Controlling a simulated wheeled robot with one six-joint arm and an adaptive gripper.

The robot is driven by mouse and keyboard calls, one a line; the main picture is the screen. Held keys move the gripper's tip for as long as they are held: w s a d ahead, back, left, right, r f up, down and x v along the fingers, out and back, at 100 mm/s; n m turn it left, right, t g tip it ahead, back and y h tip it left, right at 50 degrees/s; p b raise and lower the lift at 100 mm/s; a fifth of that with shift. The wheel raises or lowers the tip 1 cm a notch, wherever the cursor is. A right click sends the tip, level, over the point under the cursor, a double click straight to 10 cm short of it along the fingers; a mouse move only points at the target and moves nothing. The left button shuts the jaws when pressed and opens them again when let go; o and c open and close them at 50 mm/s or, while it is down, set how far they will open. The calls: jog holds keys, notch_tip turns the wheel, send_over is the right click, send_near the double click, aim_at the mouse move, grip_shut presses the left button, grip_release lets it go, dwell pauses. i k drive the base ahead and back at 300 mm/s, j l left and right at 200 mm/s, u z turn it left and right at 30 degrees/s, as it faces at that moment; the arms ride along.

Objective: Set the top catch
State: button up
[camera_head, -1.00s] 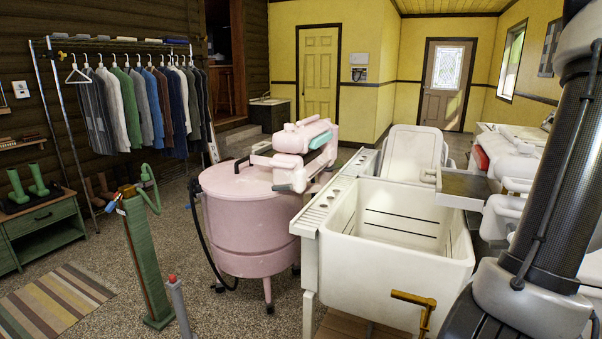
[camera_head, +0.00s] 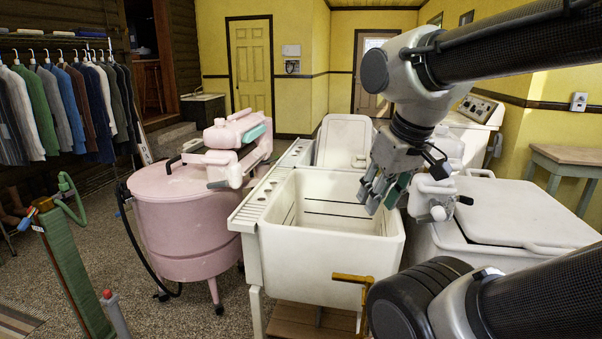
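My gripper (camera_head: 381,193) hangs over the right rim of the white laundry tub (camera_head: 330,262), fingers pointing down. Its fingers look spread, and nothing shows between them. Just right of it is the white wringer head (camera_head: 431,196) of a white washer (camera_head: 512,212); my arm and gripper hide part of this wringer. I cannot tell whether they touch. A pink washer (camera_head: 185,215) stands left of the tub, with a pink wringer (camera_head: 228,148) on top. I cannot make out a top catch on either wringer.
A brass tap (camera_head: 352,279) sticks out at the tub's front. A green post (camera_head: 75,275) stands at the lower left. Clothes (camera_head: 60,105) hang on a rack at the back left. A small table (camera_head: 568,160) stands at the right.

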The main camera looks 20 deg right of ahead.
aim_at(468, 201)
jog(key=k+l, duration=0.15)
jog(key=l, duration=0.4)
jog(key=k+l+z, duration=0.1)
jog(key=l, duration=0.5)
jog(key=k+l, duration=0.1)
jog(key=l, duration=0.5)
jog(key=k+l+z, duration=0.1)
jog(key=l, duration=0.45)
jog(key=k+l, duration=0.15)
jog(key=l, duration=0.45)
